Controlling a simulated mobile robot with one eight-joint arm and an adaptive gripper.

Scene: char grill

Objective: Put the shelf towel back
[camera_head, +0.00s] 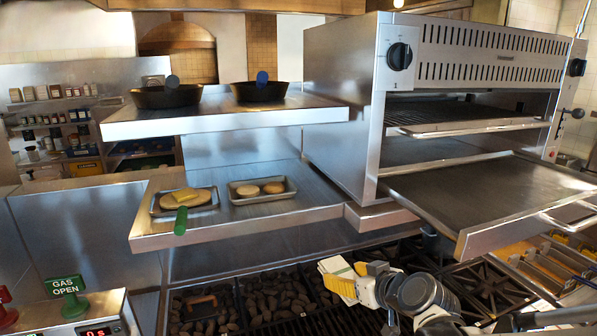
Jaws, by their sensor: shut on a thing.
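A small white folded cloth, which looks like the towel (334,266), is at the left end of my gripper, above the grill at the lower middle of the view. My gripper (350,278), white with yellow parts, is shut on it. The fingers partly cover the towel, so its full shape is hidden. The lower steel shelf (310,206) is above and left of the gripper, and the upper steel shelf (320,113) is higher up. The towel is apart from both shelves in the picture.
Two black pans (166,97) stand on the upper shelf. Two metal trays (290,198) with food and a green handle (180,221) are on the lower shelf. A steel broiler (460,60) with a pulled-out plate (480,195) is at right. Dark coals (268,295) lie below.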

